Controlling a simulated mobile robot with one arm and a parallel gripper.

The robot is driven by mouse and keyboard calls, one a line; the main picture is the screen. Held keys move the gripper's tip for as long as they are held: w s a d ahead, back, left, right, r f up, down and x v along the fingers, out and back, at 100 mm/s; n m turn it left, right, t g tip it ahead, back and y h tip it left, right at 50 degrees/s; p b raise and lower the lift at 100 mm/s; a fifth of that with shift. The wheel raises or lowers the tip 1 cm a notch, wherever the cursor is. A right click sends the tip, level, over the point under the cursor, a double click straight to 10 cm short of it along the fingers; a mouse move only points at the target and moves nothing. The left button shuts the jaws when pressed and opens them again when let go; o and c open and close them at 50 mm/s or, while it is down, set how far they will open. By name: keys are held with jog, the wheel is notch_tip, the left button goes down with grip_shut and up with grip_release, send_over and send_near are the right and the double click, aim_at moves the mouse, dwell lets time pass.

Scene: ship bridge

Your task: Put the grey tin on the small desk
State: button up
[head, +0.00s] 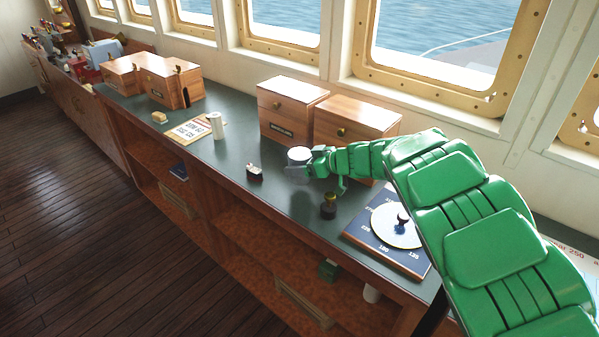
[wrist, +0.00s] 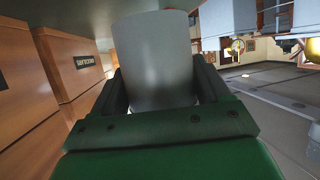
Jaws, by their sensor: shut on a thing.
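A grey tin (head: 298,155) with a pale top is held in my gripper (head: 309,160) over the dark green counter top (head: 225,148). In the wrist view the tin (wrist: 154,62) stands between the two dark fingers of my gripper (wrist: 155,92), which are shut on it. I cannot tell whether the tin's base touches the counter. I cannot make out for sure which surface is the small desk.
Two wooden drawer boxes (head: 290,108) stand behind the tin by the windows. A small dark-based item (head: 254,173), a dark jar with a yellowish top (head: 328,206) and a dial board (head: 385,232) are near. Wooden floor (head: 75,200) is clear.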

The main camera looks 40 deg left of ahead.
jog(key=shift+w+a+f, duration=0.35)
jog(key=shift+f, duration=1.65)
jog(key=shift+f, duration=0.2)
jog(key=o, duration=1.2)
jog(key=shift+v, duration=3.9)
